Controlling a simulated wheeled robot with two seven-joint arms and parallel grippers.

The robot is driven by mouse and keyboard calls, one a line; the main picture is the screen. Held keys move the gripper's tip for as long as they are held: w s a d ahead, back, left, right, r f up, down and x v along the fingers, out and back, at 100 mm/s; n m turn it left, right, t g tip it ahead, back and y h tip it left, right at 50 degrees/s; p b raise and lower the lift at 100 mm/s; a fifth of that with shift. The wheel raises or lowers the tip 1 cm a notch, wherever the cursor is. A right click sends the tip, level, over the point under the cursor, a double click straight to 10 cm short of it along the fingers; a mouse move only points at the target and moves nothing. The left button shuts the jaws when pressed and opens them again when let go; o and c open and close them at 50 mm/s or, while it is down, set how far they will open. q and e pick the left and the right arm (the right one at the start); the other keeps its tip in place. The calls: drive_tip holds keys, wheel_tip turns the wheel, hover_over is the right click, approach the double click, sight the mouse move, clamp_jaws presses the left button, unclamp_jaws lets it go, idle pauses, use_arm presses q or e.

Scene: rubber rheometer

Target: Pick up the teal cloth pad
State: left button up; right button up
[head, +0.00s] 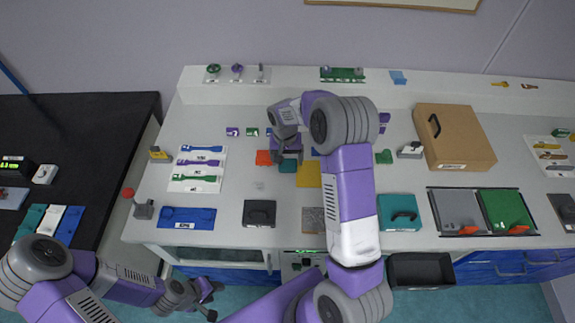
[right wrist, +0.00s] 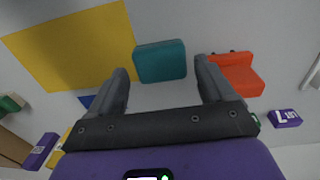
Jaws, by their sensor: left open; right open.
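The teal cloth pad (right wrist: 160,61) lies flat on the white bench, seen in the right wrist view just ahead of and between my right fingers. In the head view the pad (head: 288,165) shows just below my right gripper (head: 290,153). My right gripper (right wrist: 165,85) is open and empty, with its two dark fingers on either side of the pad's near edge. I cannot tell the exact height of the fingertips above the bench. My left gripper (head: 204,294) is open and empty, low in front of the bench, away from the pad.
A yellow sheet (right wrist: 75,45) lies left of the pad and an orange block (right wrist: 236,73) right of it in the right wrist view. A small purple block (right wrist: 284,118) lies farther right. A cardboard box (head: 455,137) stands to the right on the bench.

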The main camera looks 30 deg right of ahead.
sight(288, 164)
wheel_tip(288, 164, down, 3)
drive_tip(key=shift+d, duration=0.15)
drive_tip(key=shift+w+r, duration=0.1)
drive_tip(key=c, duration=0.9)
wheel_tip(288, 164, up, 10)
drive_tip(key=shift+p, duration=0.45)
